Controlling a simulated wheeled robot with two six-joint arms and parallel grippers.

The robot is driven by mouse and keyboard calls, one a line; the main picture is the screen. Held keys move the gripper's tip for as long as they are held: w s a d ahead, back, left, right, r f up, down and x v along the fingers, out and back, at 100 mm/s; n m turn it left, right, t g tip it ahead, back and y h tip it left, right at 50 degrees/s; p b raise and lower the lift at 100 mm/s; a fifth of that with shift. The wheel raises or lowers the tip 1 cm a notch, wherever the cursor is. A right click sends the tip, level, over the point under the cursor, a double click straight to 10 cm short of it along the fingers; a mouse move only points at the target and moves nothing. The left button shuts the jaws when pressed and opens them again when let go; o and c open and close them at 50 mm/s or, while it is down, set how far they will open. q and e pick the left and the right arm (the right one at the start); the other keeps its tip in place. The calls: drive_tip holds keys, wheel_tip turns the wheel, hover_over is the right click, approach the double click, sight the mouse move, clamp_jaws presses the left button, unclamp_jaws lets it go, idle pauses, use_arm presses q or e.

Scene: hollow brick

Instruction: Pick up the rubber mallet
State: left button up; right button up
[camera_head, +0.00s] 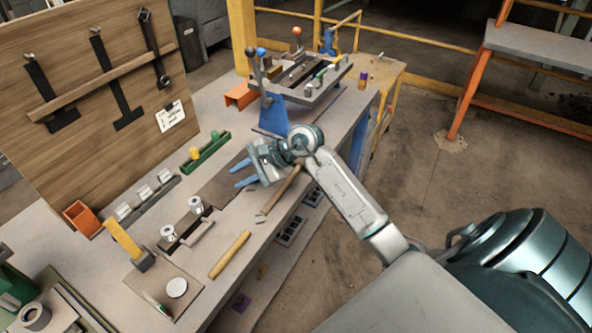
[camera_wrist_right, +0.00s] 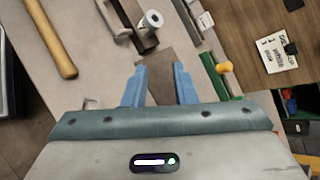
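I cannot clearly pick out a mallet head in either view. A plain wooden handle (camera_head: 230,255) lies near the bench's front edge; it also shows at upper left in the wrist view (camera_wrist_right: 48,38). A second wooden handle (camera_head: 279,193) lies beside my right gripper, partly covered by it; whether either has a head is unclear. My right gripper (camera_head: 241,174) hovers over the bench, its blue fingers spread and empty. In the wrist view, a dark grey-brown flat piece (camera_wrist_right: 155,68) shows beyond and between the fingers. My left gripper is out of view.
Metal rollers (camera_head: 195,205) and a yellow-handled tool (camera_head: 123,238) lie left of the gripper. A green rack (camera_head: 206,151) stands behind it. A blue-legged fixture (camera_head: 277,117) stands further along the bench (camera_head: 335,126). A tool board (camera_head: 90,150) rises at the back.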

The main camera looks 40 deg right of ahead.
drive_tip(key=d+n+g+h, duration=0.2)
drive_tip(key=d+h, duration=0.3)
drive_tip(key=d, duration=0.3)
drive_tip(key=n+g+h, duration=0.1)
drive_tip(key=g+h, duration=0.2)
approach(288, 180)
drive_tip(key=f+b, duration=0.3)
drive_tip(key=f, duration=0.1)
drive_tip(key=shift+a+b, duration=0.35)
drive_tip(key=shift+b, duration=0.05)
drive_tip(key=shift+w+f, duration=0.15)
drive_tip(key=shift+f, duration=0.05)
drive_tip(key=shift+f+p, duration=0.25)
drive_tip(key=shift+p, duration=0.15)
drive_tip(key=f+p, duration=0.1)
drive_tip(key=f, duration=0.2)
drive_tip(key=shift+w+f+p, duration=0.25)
drive_tip(key=shift+w+p, duration=0.1)
drive_tip(key=shift+p, duration=0.05)
drive_tip(key=shift+w+f, duration=0.15)
drive_tip(key=shift+f, duration=0.35)
drive_tip(key=shift+r, duration=0.1)
clamp_jaws()
